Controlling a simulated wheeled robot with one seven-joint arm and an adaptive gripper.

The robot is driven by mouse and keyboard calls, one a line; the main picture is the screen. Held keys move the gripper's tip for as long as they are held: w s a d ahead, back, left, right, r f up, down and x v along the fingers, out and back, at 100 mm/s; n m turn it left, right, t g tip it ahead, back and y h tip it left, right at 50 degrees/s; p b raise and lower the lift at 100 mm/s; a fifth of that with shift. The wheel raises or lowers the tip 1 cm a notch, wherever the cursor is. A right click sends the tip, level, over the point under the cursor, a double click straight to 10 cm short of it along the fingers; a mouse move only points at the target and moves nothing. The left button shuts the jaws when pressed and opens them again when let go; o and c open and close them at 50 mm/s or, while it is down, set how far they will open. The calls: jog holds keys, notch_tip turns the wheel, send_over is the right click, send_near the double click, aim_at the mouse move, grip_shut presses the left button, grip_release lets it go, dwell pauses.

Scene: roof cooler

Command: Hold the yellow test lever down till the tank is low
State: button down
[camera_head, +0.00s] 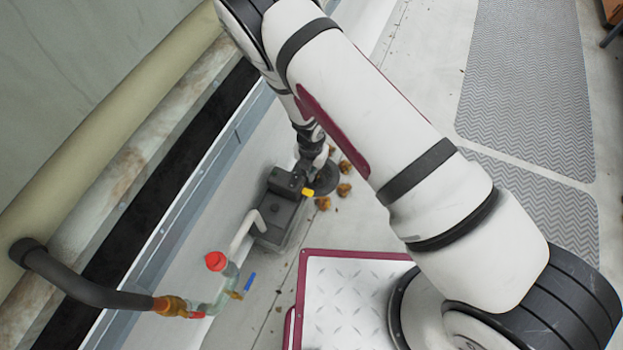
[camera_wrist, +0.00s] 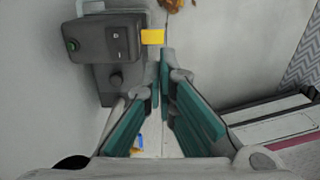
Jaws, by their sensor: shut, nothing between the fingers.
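The yellow test lever (camera_head: 307,192) sticks out from the side of a dark grey pump unit (camera_head: 285,182) on the floor by the wall. In the wrist view the lever (camera_wrist: 152,36) projects from the right side of the unit's head (camera_wrist: 107,42), which has a green light or button. My gripper (camera_wrist: 160,75) is shut and empty, its teal-padded fingers narrowing toward the lever. The fingertips appear just below the lever in that picture; I cannot tell whether they touch it. In the head view the fingertips are mostly hidden by my arm. The tank (camera_head: 273,228) is under the pump head; its water level cannot be read.
A pipe with a red cap (camera_head: 216,260) and a blue-handled valve (camera_head: 246,284) stand left of the tank. A dark hose (camera_head: 85,285) runs along the wall side. Brown clumps (camera_head: 344,189) lie beyond the pump. Grey walkway mats (camera_head: 525,85) lie on the right.

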aim_at(311, 194)
notch_tip(311, 194, down, 13)
jog(key=b, duration=0.5)
jog(key=shift+b, duration=0.3)
jog(key=shift+f, duration=0.15)
jog(key=shift+f+b, duration=0.45)
jog(key=shift+f, duration=0.45)
jog(key=shift+s, duration=0.1)
dwell(5.5)
